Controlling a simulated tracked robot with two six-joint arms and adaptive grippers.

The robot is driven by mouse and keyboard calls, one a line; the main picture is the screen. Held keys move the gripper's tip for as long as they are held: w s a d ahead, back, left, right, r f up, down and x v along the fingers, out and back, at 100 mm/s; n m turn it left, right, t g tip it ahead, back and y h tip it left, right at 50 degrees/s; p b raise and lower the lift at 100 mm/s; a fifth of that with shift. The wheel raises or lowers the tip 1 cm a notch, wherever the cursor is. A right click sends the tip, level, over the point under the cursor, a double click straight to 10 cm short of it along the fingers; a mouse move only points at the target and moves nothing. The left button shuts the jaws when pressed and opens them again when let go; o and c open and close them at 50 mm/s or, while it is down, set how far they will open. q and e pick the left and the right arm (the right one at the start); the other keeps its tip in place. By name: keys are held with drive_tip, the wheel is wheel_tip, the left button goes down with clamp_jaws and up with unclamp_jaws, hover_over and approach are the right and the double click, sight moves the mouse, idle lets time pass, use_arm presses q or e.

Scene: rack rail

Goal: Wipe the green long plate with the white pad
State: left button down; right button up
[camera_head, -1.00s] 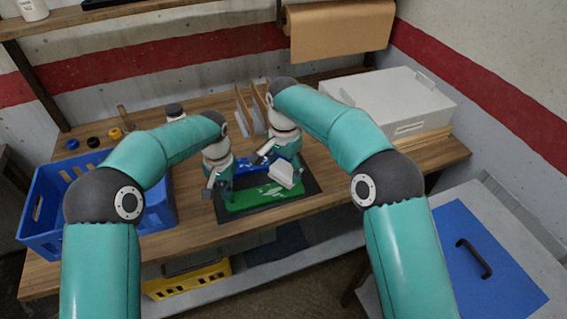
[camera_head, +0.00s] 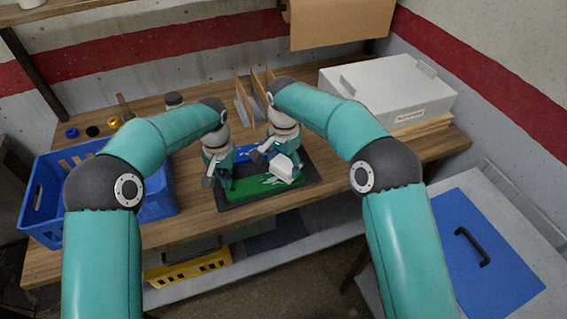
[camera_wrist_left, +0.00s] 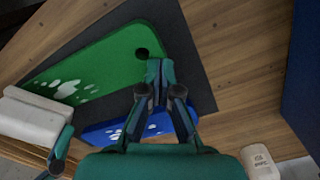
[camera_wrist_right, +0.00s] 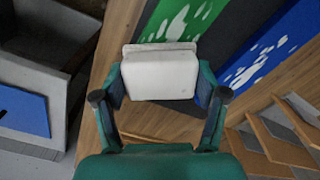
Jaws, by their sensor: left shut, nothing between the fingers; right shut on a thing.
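The green long plate (camera_head: 240,192) lies flat on a dark mat, with white marks on its surface. In the left wrist view the plate (camera_wrist_left: 105,60) shows a dark round hole near one end and white marks toward the other. My left gripper (camera_head: 217,183) is shut and empty by the plate's left end; its fingertips (camera_wrist_left: 158,68) show near the hole. My right gripper (camera_wrist_right: 160,85) is shut on the white pad (camera_wrist_right: 160,72). The pad (camera_head: 284,167) is over the plate's right part, partly covering it; I cannot tell whether it touches.
A blue plate (camera_wrist_right: 268,55) with white marks lies behind the green one on the dark mat (camera_head: 305,187). A blue crate (camera_head: 42,205) stands left, upright wooden dividers (camera_head: 243,100) behind, and a white box (camera_head: 385,85) at the back right. The table's front edge is close.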

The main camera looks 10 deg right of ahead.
sight(258, 183)
drive_tip(key=shift+f, duration=0.9)
drive_tip(key=shift+a, duration=0.1)
drive_tip(key=shift+s+a+r, duration=0.1)
drive_tip(key=shift+s+a, duration=0.1)
drive_tip(key=shift+a, duration=0.7)
drive_tip(key=shift+s+a, duration=0.2)
drive_tip(key=shift+a, duration=0.65)
drive_tip(key=shift+s+a, duration=0.2)
drive_tip(key=shift+a, duration=0.7)
drive_tip(key=shift+s+a, duration=0.2)
drive_tip(key=shift+a, duration=0.65)
drive_tip(key=shift+w+d, duration=0.25)
drive_tip(key=shift+d, duration=0.95)
drive_tip(key=shift+w+d, duration=0.25)
drive_tip(key=shift+d, duration=0.95)
drive_tip(key=shift+w+d, duration=0.25)
drive_tip(key=shift+d, duration=0.95)
drive_tip(key=shift+r, duration=2.9)
